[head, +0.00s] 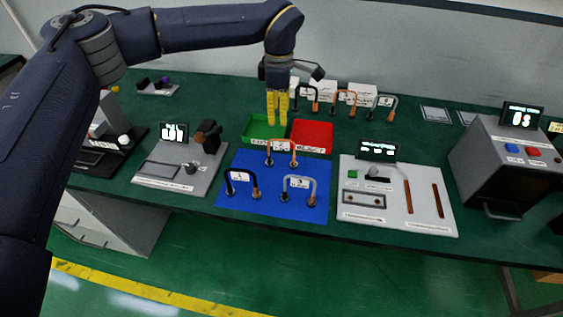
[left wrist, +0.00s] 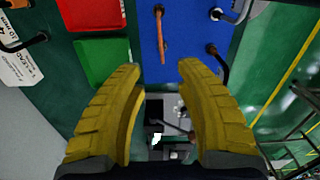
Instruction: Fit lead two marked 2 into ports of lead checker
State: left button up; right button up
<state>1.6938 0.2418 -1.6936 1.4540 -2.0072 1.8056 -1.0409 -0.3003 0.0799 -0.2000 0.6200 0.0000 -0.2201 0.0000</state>
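Lead two (head: 294,153), an orange lead with a white card, stands on the blue mat (head: 262,207) at its back edge. An orange lead, apparently the same one, shows on the mat in the left wrist view (left wrist: 161,35). My left gripper (head: 277,122) points down over the green and red trays, behind lead two. Its yellow fingers are apart with nothing between them in the left wrist view (left wrist: 163,68). I cannot tell for certain which station is the lead checker. A pale board (head: 400,222) with a screen and a two-post strip stands right of the mat. My right gripper is out of view.
A black lead (head: 231,182) marked 1 and a grey lead (head: 299,181) stand on the mat's front part. The green tray (head: 256,130) and red tray (head: 312,136) lie behind. More leads with cards stand farther back. A grey station (head: 160,180) is left, a boxy machine (head: 500,150) right.

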aim_at(280, 146)
pick_arm(q)
notch_tip(280, 146, down, 12)
jog(key=shift+s+d+f, duration=0.1)
jog(key=shift+s, duration=0.05)
dwell(0.7)
jog(key=shift+c, duration=0.4)
grip_shut()
